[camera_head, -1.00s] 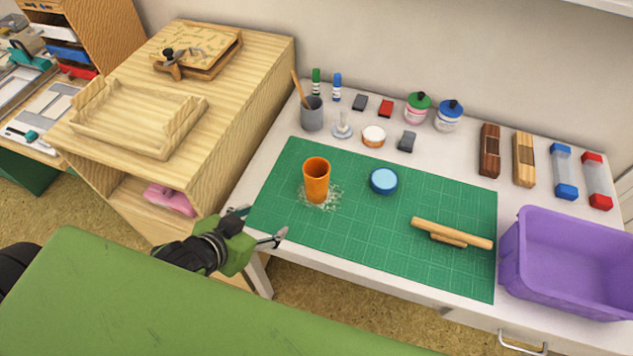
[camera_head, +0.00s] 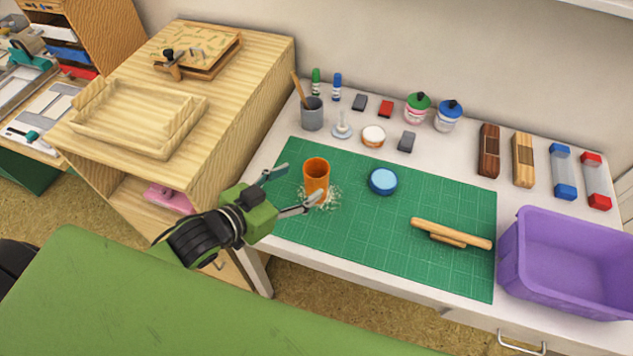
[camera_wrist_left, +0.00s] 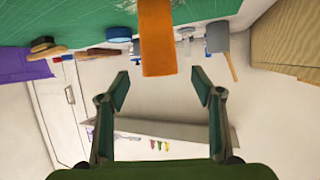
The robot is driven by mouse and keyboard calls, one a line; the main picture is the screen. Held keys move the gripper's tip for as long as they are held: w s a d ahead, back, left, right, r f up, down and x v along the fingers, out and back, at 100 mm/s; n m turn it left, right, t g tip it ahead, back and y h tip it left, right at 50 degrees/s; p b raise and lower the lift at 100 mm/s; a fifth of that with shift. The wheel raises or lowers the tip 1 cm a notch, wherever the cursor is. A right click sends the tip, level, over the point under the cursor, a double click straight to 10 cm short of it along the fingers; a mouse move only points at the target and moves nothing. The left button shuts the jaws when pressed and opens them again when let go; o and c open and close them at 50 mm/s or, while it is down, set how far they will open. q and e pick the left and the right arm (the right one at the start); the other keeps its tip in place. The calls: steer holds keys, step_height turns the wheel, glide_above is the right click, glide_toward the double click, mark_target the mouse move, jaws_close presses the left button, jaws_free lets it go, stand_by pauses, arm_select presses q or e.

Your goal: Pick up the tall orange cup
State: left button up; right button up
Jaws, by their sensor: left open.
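The tall orange cup (camera_head: 317,176) stands upright on the green cutting mat (camera_head: 345,245), on a whitish speckled patch. My left gripper (camera_head: 298,188) is open, its two fingers spread, just left of the cup and close to it in the head view. In the left wrist view the cup (camera_wrist_left: 157,38) appears centred beyond the gap between the open fingertips (camera_wrist_left: 161,90). The fingers do not visibly hold it. My right gripper is not in view.
A round blue-lidded tin (camera_head: 383,181) lies right of the cup. A wooden tool (camera_head: 450,232) lies on the mat, and a purple bin (camera_head: 520,270) stands at the right. A grey pot (camera_head: 312,115) and several small supplies line the back. The mat between is clear.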

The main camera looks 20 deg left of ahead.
mark_target(308, 177)
arm_select(q)
steer(key=shift+p+x, duration=0.55)
steer(key=shift+x, duration=3)
steer(key=shift+d+r, duration=0.1)
steer(key=shift+r, duration=0.05)
steer(key=c, duration=1.1)
